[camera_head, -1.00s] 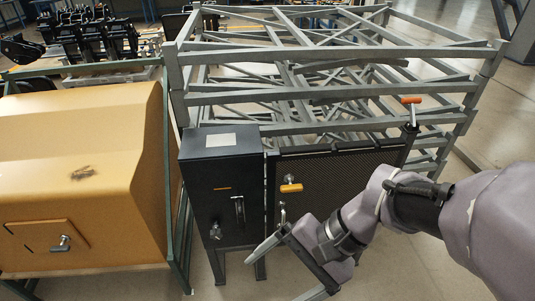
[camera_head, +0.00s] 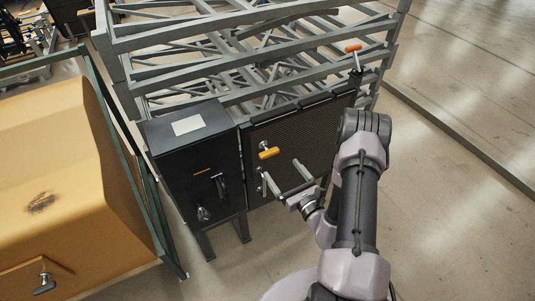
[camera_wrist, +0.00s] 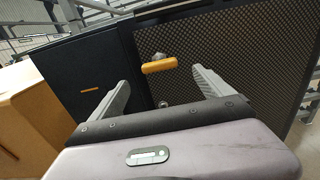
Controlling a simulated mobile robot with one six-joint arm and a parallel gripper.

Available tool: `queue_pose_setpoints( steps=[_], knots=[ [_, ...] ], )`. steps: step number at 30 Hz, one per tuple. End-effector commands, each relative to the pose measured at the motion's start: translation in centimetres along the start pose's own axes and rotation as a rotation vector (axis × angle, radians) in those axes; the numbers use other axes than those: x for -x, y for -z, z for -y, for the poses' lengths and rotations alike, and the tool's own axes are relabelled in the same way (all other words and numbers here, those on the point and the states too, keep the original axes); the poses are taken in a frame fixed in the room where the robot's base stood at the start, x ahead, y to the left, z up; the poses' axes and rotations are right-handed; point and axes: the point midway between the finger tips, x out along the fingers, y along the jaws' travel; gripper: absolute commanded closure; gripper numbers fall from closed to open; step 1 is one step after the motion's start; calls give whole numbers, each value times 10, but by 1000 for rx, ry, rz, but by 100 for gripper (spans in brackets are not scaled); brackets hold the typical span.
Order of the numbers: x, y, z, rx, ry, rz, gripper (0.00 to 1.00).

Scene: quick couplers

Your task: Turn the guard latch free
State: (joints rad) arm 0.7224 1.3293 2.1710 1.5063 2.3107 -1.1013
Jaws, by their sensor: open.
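The guard (camera_head: 300,135) is a dark mesh panel hinged beside a black cabinet. An orange latch handle (camera_head: 269,153) on a metal stem sits near its left edge, lying roughly level. In the wrist view the latch handle (camera_wrist: 159,66) shows beyond and between my two fingers. My gripper (camera_head: 281,168) is open and empty, just in front of the panel and a little below the handle. In the wrist view my gripper (camera_wrist: 161,78) points at the panel, and nothing lies between the jaws. I cannot tell the exact gap to the handle.
The black cabinet (camera_head: 190,150) with a lever and a knob stands left of the guard. An orange-tipped lever (camera_head: 353,48) rises at the panel's upper right. A yellow housing (camera_head: 60,190) stands at left. Grey frame rails (camera_head: 240,52) lie behind. Floor at right is clear.

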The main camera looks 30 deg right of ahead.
Motion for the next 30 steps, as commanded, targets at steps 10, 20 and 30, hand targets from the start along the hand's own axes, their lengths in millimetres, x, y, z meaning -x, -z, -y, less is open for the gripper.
queue_pose_setpoints(
  steps=[10, 20, 30],
  knots=[
    [-84, 0, -1, 1, -4, 3, 9],
    [-98, -1, -1, -2, -2, 1, 9],
    [-98, -1, -1, -2, -2, 0, 58]
  ],
)
